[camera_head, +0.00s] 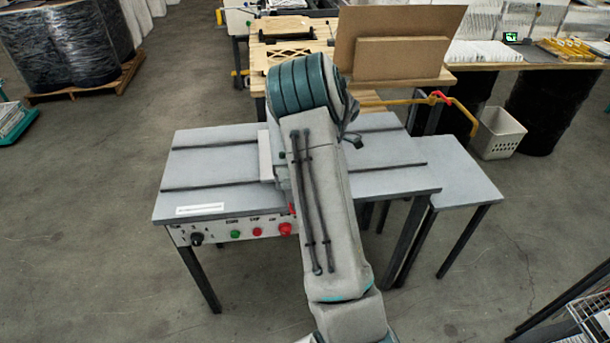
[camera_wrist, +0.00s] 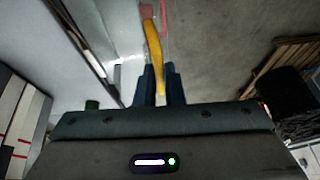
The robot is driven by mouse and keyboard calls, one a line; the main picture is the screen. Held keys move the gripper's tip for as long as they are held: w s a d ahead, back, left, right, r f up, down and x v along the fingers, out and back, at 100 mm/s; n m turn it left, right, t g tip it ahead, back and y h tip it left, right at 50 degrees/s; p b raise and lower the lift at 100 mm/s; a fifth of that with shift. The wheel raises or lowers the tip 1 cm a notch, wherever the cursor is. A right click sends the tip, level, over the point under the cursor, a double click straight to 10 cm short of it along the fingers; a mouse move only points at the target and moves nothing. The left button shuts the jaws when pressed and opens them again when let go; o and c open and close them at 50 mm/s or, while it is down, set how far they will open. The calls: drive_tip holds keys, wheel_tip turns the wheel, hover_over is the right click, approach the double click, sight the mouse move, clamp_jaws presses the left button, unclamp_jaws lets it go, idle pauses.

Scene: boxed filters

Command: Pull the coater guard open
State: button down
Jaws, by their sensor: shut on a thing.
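The coater appears to be the grey table-like machine (camera_head: 215,155) with a front control panel in the head view. My arm crosses in front of it and hides my gripper there. In the wrist view my gripper (camera_wrist: 160,82) has its two dark blue fingers closed around a yellow curved bar (camera_wrist: 153,50), which looks like a handle. A clear panel with reddish patches (camera_wrist: 165,18) shows behind the bar and may be the guard. How far the guard stands open cannot be told. A pale upright block (camera_head: 265,155) on the machine top is partly hidden by my arm.
The panel carries a black knob, green and red buttons and a larger red button (camera_head: 285,229). A lower grey side table (camera_head: 465,180) adjoins on the right. A wooden bench with cardboard (camera_head: 385,60) stands behind. Open floor (camera_head: 90,200) lies left.

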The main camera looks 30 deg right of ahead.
drive_tip(key=shift+w+r+g, duration=0.15)
drive_tip(key=shift+r+g, duration=0.1)
drive_tip(key=shift+g, duration=0.05)
idle(0.4)
drive_tip(key=c, duration=1.5)
unclamp_jaws()
drive_tip(key=shift+w, duration=0.1)
drive_tip(key=shift+b+v, duration=1)
drive_tip(key=shift+v, duration=5.95)
drive_tip(key=shift+d, duration=0.15)
